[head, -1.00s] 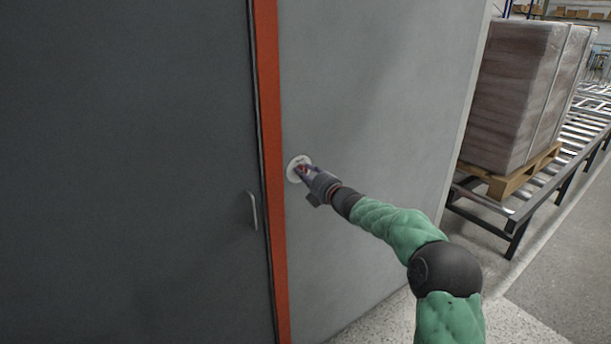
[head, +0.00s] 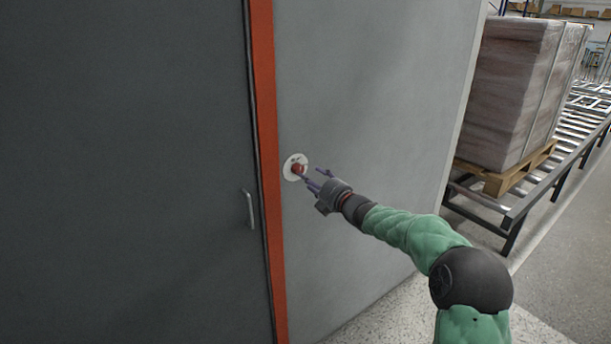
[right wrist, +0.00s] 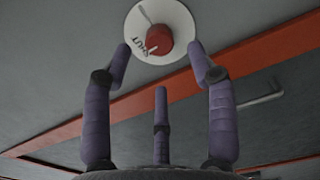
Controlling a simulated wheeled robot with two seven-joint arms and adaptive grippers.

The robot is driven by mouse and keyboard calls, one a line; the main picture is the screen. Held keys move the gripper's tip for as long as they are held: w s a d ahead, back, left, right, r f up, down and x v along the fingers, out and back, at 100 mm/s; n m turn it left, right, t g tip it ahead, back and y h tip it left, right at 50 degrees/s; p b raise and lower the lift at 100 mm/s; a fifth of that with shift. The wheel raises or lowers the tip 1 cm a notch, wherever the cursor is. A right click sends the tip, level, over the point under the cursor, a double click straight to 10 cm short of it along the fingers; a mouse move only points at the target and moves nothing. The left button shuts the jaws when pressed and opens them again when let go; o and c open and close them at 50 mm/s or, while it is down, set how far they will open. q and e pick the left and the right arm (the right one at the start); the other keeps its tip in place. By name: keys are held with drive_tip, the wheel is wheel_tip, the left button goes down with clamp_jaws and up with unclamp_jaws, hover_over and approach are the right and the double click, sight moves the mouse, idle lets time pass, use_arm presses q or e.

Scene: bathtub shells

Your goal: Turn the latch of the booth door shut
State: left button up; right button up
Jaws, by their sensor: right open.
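The latch is a red knob (head: 297,169) on a round white plate (head: 290,174), set in the light grey wall just right of the orange door frame. In the right wrist view the red knob (right wrist: 159,40) sits on the white plate (right wrist: 178,18), which bears a word ending in "HUT" and a grey line. My right gripper (head: 312,180) is open and empty, a little in front of and to the right of the knob. In the right wrist view its fingers (right wrist: 160,62) stand apart below the knob. The dark booth door (head: 120,170) appears closed against the frame. My left gripper is not seen.
A grey bar handle (head: 249,210) is on the door near its right edge. The orange frame strip (head: 265,150) runs beside it. A wrapped stack (head: 515,90) on a pallet stands on a roller conveyor (head: 515,205) at the right. The wall around the latch is clear.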

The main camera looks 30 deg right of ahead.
drive_tip(key=s, duration=0.6)
drive_tip(key=shift+s+d, duration=0.2)
drive_tip(key=shift+d, duration=0.05)
drive_tip(key=shift+f, duration=0.1)
drive_tip(key=w+a+f+m+g, duration=0.15)
drive_tip(key=a+f+m, duration=0.25)
drive_tip(key=f, duration=0.5)
drive_tip(key=w+a+f+m+g, duration=0.1)
drive_tip(key=a+f+m+g, duration=0.2)
drive_tip(key=f, duration=0.5)
drive_tip(key=s+a+f+m+g+y+p, duration=0.1)
drive_tip(key=s+a+f+m+g, duration=0.15)
drive_tip(key=a+f, duration=0.5)
drive_tip(key=s+a+f+m+g+p, duration=0.1)
drive_tip(key=s+a+f+m, duration=0.35)
drive_tip(key=f, duration=0.55)
drive_tip(key=s+a+f+m+g, duration=0.2)
drive_tip(key=s+a+f, duration=0.3)
drive_tip(key=s, duration=0.4)
drive_tip(key=s+a+f+m+g+y, duration=0.1)
drive_tip(key=s+a+f+m+g, duration=0.2)
drive_tip(key=s+a+f, duration=0.3)
drive_tip(key=s+a+f+m+g, duration=0.2)
drive_tip(key=s+a+f+g, duration=0.2)
drive_tip(key=s, duration=0.8)
drive_tip(key=shift+s+a+f+g+y+p, duration=0.2)
drive_tip(key=shift+a+f+g+y+p, duration=0.15)
drive_tip(key=shift+a+f, duration=0.4)
drive_tip(key=shift+r, duration=0.1)
